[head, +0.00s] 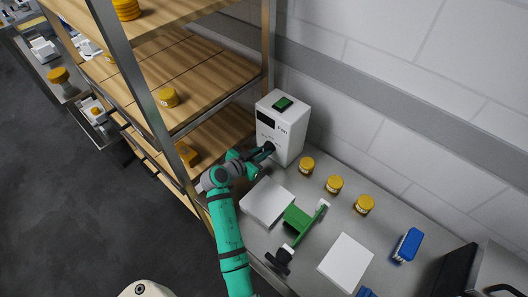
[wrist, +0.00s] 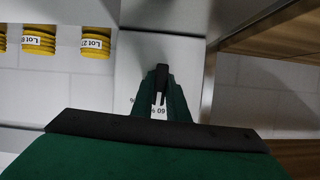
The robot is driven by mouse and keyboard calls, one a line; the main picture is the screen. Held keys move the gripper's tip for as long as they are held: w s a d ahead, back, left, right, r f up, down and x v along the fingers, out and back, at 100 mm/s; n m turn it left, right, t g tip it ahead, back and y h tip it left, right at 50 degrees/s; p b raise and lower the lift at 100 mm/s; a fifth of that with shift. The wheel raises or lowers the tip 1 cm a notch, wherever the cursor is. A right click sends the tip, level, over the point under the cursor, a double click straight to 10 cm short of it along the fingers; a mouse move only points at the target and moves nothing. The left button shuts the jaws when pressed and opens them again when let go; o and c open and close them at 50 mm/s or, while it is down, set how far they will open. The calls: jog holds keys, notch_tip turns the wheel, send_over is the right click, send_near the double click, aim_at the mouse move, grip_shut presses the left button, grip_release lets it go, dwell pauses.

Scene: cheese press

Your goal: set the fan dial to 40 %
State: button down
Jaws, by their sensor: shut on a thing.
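The white fan box (head: 289,134) stands on the steel counter against the wall, with a dark display, a green switch on top and the word "Fan" on its front. My gripper (head: 267,149) reaches its front face from the left and is shut on the fan dial, low on that face. In the wrist view my gripper (wrist: 161,86) has its fingertips close together at the white front of the box (wrist: 139,75). The fingers hide the dial and its pointer. Part of an upside-down scale, with what looks like "60", shows beside them. The setting cannot be read.
A wooden shelf rack (head: 190,75) with yellow tubs stands close left of the box. On the counter are a white block (head: 267,203), a green press-like tool (head: 298,221), several yellow tubs (head: 334,184), a white board (head: 346,262) and a blue object (head: 408,245).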

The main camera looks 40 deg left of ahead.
jog(key=n+h, duration=0.2)
jog(key=n, duration=0.1)
jog(key=shift+w+r, duration=0.2)
jog(key=shift+r, duration=0.05)
jog(key=n+h, duration=0.2)
jog(key=n, duration=0.1)
jog(key=shift+a+h, duration=0.15)
jog(key=shift+h, duration=0.15)
jog(key=shift+n+t, duration=0.3)
jog(key=shift+n, duration=0.1)
jog(key=c, duration=1.7)
grip_release()
jog(key=shift+f, duration=0.1)
jog(key=shift+s, duration=0.1)
jog(key=shift+f, duration=0.1)
